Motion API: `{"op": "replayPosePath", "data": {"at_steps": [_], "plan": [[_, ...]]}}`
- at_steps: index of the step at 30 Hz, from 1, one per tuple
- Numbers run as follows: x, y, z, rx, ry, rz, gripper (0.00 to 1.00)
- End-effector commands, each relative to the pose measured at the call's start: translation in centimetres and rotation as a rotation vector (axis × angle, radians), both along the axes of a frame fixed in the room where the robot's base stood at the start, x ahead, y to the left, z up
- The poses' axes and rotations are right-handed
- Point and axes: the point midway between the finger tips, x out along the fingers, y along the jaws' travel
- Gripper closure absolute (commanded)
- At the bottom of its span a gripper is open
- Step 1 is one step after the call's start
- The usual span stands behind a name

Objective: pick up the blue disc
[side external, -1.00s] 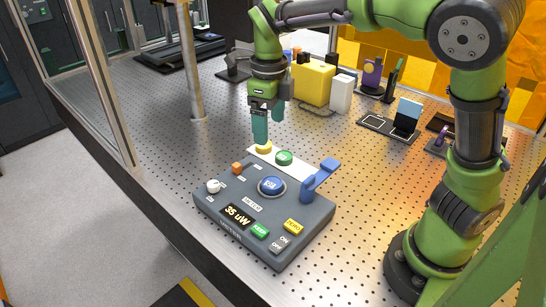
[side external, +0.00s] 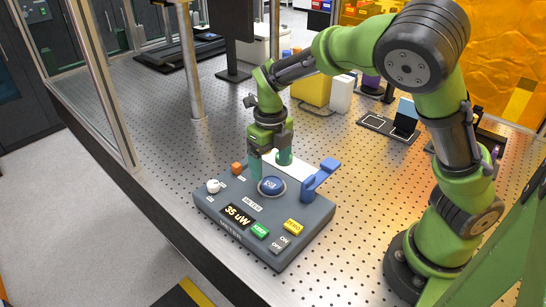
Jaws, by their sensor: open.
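The blue disc (side external: 271,186) sits in a round pale ring on top of a dark grey control box (side external: 285,250). It carries a small light marking. My gripper (side external: 270,172) is open, with its teal fingers pointing down just behind the disc in the side view. The left finger comes down near the disc's left rear edge, and the right finger is farther back over the white strip. Nothing shows between the fingers. I cannot tell whether a finger touches the box.
A blue lever (side external: 318,180) stands up at the disc's right. A white strip (side external: 300,171) lies behind.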

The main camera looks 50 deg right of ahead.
Motion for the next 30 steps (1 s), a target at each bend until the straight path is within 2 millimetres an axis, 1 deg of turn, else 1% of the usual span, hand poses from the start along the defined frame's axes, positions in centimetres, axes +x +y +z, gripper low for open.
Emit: {"op": "replayPosePath", "data": {"at_steps": [4,9,12,15,20,21,23,30], "plan": [[-0.1,-0.2,-1.3,-0.001,0.002,-0.002,0.16],[-0.2,-0.4,-4.0,-0.002,0.002,-0.001,0.16],[-0.2,-0.3,-4.9,-0.001,0.000,0.000,0.16],[-0.2,-0.3,-5.3,-0.001,-0.001,0.000,0.16],[-0.2,-0.3,-5.3,0.000,-0.002,0.000,0.16],[-0.2,-0.3,-5.3,0.000,-0.002,0.000,0.19],[-0.2,-0.3,-5.3,0.000,-0.002,0.000,0.28],[-0.2,-0.3,-5.2,0.000,-0.002,0.001,0.65]]}}
